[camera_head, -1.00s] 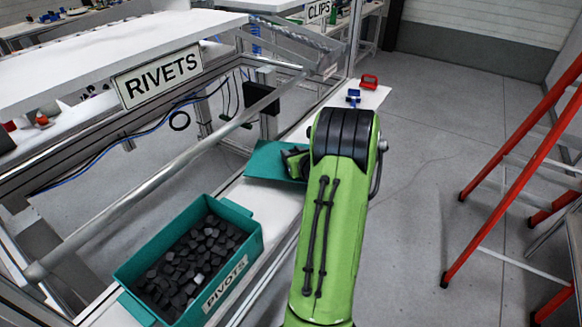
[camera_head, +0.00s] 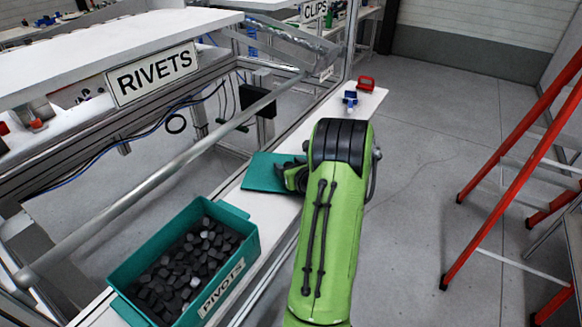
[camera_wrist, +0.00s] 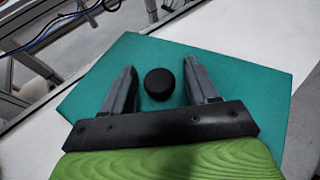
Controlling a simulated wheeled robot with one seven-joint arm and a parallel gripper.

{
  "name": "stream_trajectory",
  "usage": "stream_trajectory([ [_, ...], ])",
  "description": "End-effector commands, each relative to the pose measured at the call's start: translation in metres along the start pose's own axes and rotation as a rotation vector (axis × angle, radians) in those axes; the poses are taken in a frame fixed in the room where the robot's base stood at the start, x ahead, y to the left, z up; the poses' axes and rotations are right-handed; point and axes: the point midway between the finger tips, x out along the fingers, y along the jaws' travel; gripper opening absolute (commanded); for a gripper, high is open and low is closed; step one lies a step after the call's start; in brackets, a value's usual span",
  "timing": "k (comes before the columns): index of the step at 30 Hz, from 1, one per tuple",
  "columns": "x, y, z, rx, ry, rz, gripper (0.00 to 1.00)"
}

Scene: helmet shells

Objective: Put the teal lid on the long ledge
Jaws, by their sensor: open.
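The teal lid (camera_head: 264,172) is a flat panel with a round black knob (camera_wrist: 159,84), lying on the long white ledge (camera_head: 358,104). In the wrist view the lid (camera_wrist: 240,80) fills the middle, and one corner reaches over toward the ledge's edge. My gripper (camera_wrist: 160,82) is open, with one finger on each side of the knob and a gap on both sides. In the head view my green arm hides part of the lid and most of the gripper (camera_head: 296,176).
A teal bin (camera_head: 254,240) of black pieces, labelled PIVOTS, stands nearer on the ledge. A blue item (camera_head: 350,99) and a red item (camera_head: 365,83) sit at the far end. A metal rail (camera_head: 150,185) runs along the left; a red ladder (camera_head: 520,170) stands right.

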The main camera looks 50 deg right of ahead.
Motion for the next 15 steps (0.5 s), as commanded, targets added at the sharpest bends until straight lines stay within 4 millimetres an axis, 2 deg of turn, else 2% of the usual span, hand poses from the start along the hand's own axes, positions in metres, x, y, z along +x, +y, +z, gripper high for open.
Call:
stream_trajectory([
  [4, -0.019, -0.002, 0.001, 0.003, 0.002, -0.004, 0.59],
  [12, -0.091, -0.002, 0.001, 0.004, 0.000, -0.006, 0.59],
  [15, -0.109, -0.002, 0.001, 0.002, 0.001, -0.005, 0.59],
])
